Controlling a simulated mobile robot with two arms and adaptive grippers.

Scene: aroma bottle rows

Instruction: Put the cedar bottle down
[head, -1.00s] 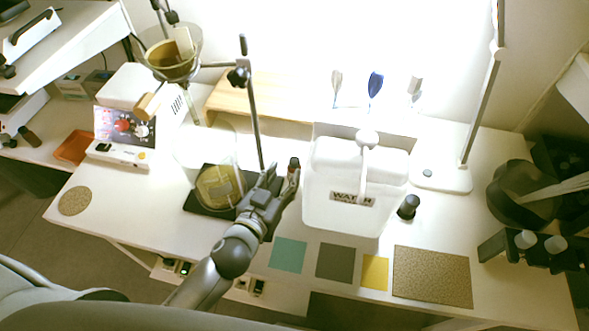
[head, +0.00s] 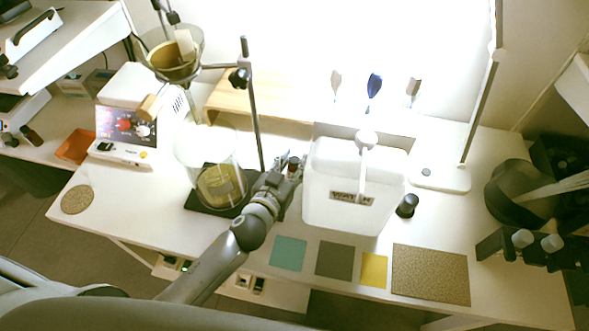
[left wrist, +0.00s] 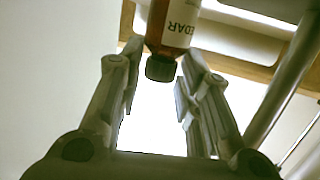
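The cedar bottle (left wrist: 172,25), red-brown with a white label and a dark cap, shows at the top of the left wrist view, its far end cut off. In the head view the bottle (head: 293,163) is small and partly hidden by my left gripper (head: 290,172), just left of the white water tank. In the left wrist view the fingers of the left gripper (left wrist: 162,62) stand apart, with bright space between them. The bottle is at or just beyond the fingertips; contact is not clear. My right gripper is not in view.
The water tank (head: 340,215) stands close right of the gripper. A stand with a beaker (head: 222,160) is close left. Flat teal (head: 289,254), grey (head: 334,261) and yellow (head: 374,269) squares and a speckled mat (head: 430,275) lie along the front edge. A dark-capped bottle (head: 407,205) stands right of the tank.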

